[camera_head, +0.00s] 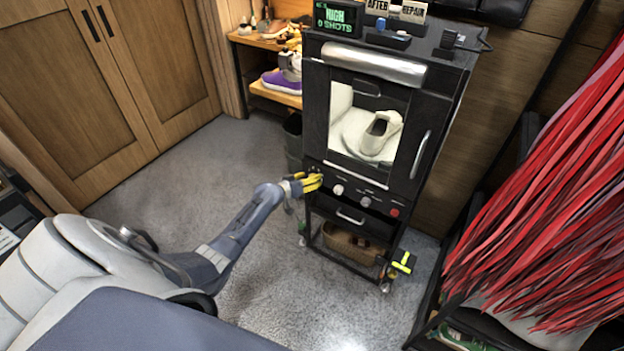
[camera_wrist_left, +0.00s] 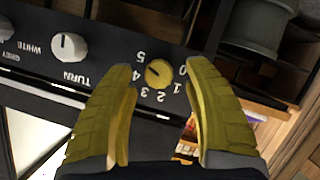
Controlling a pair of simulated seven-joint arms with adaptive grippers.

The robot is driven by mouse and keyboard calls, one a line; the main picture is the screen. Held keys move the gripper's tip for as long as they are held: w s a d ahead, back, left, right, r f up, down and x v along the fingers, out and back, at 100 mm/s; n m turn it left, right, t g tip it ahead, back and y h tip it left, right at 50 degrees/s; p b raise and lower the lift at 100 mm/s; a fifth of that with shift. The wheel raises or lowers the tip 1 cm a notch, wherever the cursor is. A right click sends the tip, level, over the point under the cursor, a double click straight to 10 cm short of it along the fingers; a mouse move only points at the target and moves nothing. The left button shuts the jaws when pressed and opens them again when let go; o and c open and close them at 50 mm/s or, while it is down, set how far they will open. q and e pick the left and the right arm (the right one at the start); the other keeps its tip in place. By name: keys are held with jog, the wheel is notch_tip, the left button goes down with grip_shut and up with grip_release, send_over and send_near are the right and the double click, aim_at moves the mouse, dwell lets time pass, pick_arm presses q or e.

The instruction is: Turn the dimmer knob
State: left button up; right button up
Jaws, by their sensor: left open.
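A small round yellow knob (camera_wrist_left: 158,72) with a dial numbered 0 to 5 sits on the black front panel of the cabinet (camera_head: 350,200). I take it for the dimmer knob; I see no such label. My left gripper (camera_head: 313,182) is at the left end of this panel, below the cabinet window. In the left wrist view, its yellow fingers (camera_wrist_left: 161,73) are apart, with the knob between the tips in the picture. Whether either tip touches it I cannot tell. In the head view the knob is hidden by the gripper. My right gripper is not in view.
A white knob (camera_wrist_left: 68,47) labelled TURN is beside the dial. A second white knob (camera_head: 361,201) and a red button (camera_head: 394,212) are further right. A drawer handle (camera_head: 350,216) lies below. Red strands (camera_head: 550,190) fill the right. Floor at left is clear.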

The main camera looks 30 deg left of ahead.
pick_arm(q)
jog(key=shift+w+d+f, duration=0.15)
jog(key=shift+w+f, duration=0.1)
jog(key=shift+w, duration=0.4)
jog(key=shift+o, duration=0.2)
grip_shut()
